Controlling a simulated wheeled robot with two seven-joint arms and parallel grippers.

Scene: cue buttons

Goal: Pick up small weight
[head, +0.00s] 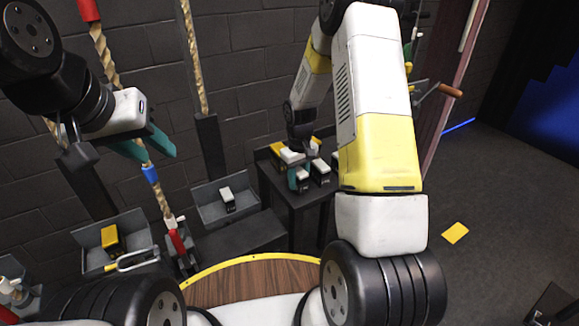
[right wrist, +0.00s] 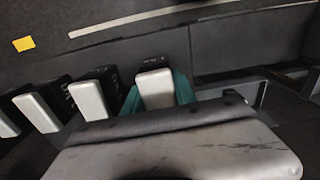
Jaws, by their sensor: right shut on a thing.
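My right gripper (head: 297,180) is down at a dark table (head: 287,195) in the head view. Its teal fingers are shut on a small weight (right wrist: 155,88), a black block with a white top, seen between them in the right wrist view. That weight also shows in the head view (head: 303,174), partly hidden by the gripper. Another white-topped weight (head: 320,170) stands beside it; several show at the left of the right wrist view (right wrist: 88,99). My left gripper (head: 146,146) is open and empty, raised near a rope at the left.
A grey tray (head: 205,212) holds a white-topped block (head: 228,199). Ropes hang along the brick wall. A yellow card (head: 455,233) lies on the open floor at the right.

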